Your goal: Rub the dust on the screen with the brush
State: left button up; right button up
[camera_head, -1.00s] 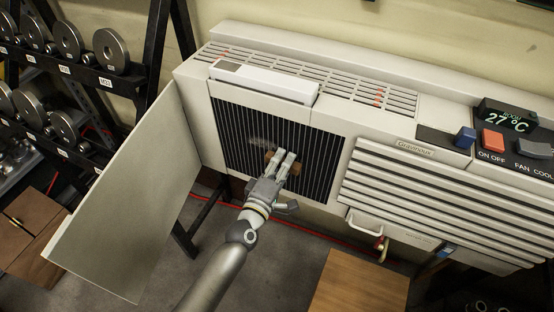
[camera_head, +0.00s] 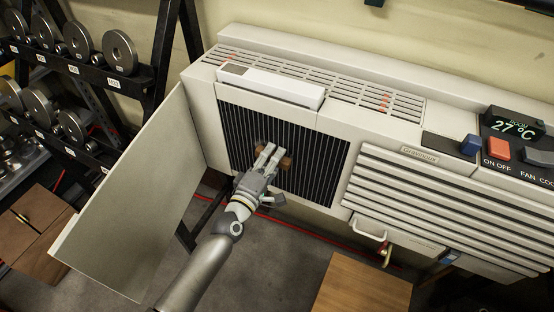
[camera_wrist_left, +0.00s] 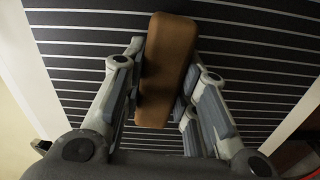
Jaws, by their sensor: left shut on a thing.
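The screen (camera_head: 322,158) is a dark, finely slatted panel in the front of a cream air-conditioner; it also fills the back of the left wrist view (camera_wrist_left: 250,50). My left gripper (camera_head: 268,152) is in front of its left-middle part, shut on the brush (camera_head: 286,162). In the left wrist view the brush (camera_wrist_left: 166,65) shows as a brown block between the two fingers (camera_wrist_left: 162,95), close to the slats. Its bristles are hidden, so contact cannot be told. A faint pale trace of dust (camera_head: 258,140) may show just beside the fingers. My right gripper is not in view.
An open cream door (camera_head: 135,200) stands left of the screen. A white bar-shaped piece (camera_head: 270,86) lies above the screen. A louvred grille (camera_head: 440,205) and control knobs are at right. A weight rack (camera_head: 75,75) is at far left, a wooden surface (camera_head: 362,288) below.

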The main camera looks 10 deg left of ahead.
pick_arm(q)
jog(key=shift+w+a+r+b, duration=0.1)
jog(key=shift+w+a+b, duration=0.2)
jog(key=shift+a, duration=0.55)
jog(key=shift+w+a+r+b, duration=0.15)
jog(key=shift+w+a, duration=0.25)
jog(key=shift+a, duration=0.4)
jog(key=shift+w+a+f+b, duration=0.1)
jog(key=shift+w+a+b, duration=0.25)
jog(key=shift+a, duration=0.5)
jog(key=shift+w+a+b, duration=0.2)
jog(key=shift+a+b, duration=0.1)
jog(key=shift+a, duration=0.55)
jog(key=shift+w+a+f+b, duration=0.1)
jog(key=shift+w+a+b, duration=0.25)
jog(key=shift+a, duration=0.3)
jog(key=shift+w+a+f+b, duration=0.1)
jog(key=shift+a+b, duration=0.3)
jog(key=shift+a, duration=0.2)
jog(key=shift+w+a+r, duration=0.1)
jog(key=shift+w+a, duration=0.05)
jog(key=shift+a, duration=0.25)
send_near(243, 138)
jog(key=shift+w+d, duration=0.15)
jog(key=shift+w, duration=0.2)
jog(key=shift+p, duration=0.3)
